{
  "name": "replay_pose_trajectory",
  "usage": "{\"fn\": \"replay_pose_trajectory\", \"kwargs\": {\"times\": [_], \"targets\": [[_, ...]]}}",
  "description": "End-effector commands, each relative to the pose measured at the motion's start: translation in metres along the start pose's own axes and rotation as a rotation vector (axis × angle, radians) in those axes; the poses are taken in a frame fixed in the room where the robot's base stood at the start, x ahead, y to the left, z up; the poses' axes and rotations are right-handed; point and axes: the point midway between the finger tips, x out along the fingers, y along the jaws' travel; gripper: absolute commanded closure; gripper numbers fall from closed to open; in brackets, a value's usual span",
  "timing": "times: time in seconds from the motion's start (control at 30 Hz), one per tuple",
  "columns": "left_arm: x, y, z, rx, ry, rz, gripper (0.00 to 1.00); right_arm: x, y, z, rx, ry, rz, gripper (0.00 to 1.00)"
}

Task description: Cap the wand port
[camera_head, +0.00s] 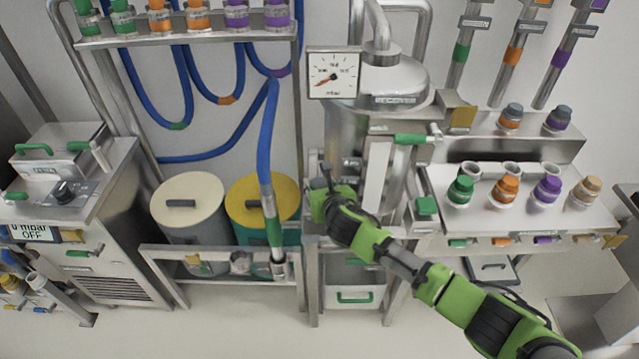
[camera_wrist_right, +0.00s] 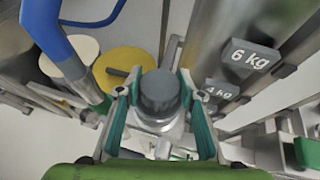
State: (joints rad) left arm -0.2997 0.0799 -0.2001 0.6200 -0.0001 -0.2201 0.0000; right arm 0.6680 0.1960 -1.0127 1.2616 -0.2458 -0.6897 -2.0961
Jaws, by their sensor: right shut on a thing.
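My right gripper (camera_head: 326,182) is in front of the steel vessel (camera_head: 345,130), right of the yellow-lidded drum. In the right wrist view its two fingers (camera_wrist_right: 160,98) are closed around a dark grey round cap (camera_wrist_right: 159,90). A lighter metal part shows just beyond the cap; I cannot tell whether the cap sits on it or is apart from it. I cannot make out the wand port for certain. The wand (camera_head: 270,215) on the blue hose stands upright in a holder (camera_head: 279,268) on the low rack. My left gripper is not in view.
A cream-lidded drum (camera_head: 192,212) and a yellow-lidded drum (camera_head: 250,192) stand behind the rack rail (camera_head: 215,300). A shelf (camera_head: 450,205) with several coloured caps is at the right. A console (camera_head: 75,190) is at the left. Weight labels (camera_wrist_right: 250,57) show close to the gripper.

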Motion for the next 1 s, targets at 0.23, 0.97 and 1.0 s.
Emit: {"fn": "replay_pose_trajectory", "kwargs": {"times": [0.23,0.97,1.0], "targets": [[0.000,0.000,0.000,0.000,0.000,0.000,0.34,0.000,0.000,-0.004,0.001,0.007,-0.001,0.45],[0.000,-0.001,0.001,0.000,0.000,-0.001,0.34,-0.053,0.000,-0.003,0.000,0.005,0.001,0.45],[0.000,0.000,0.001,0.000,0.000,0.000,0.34,-0.060,0.000,-0.003,-0.001,0.005,0.001,0.45]]}}
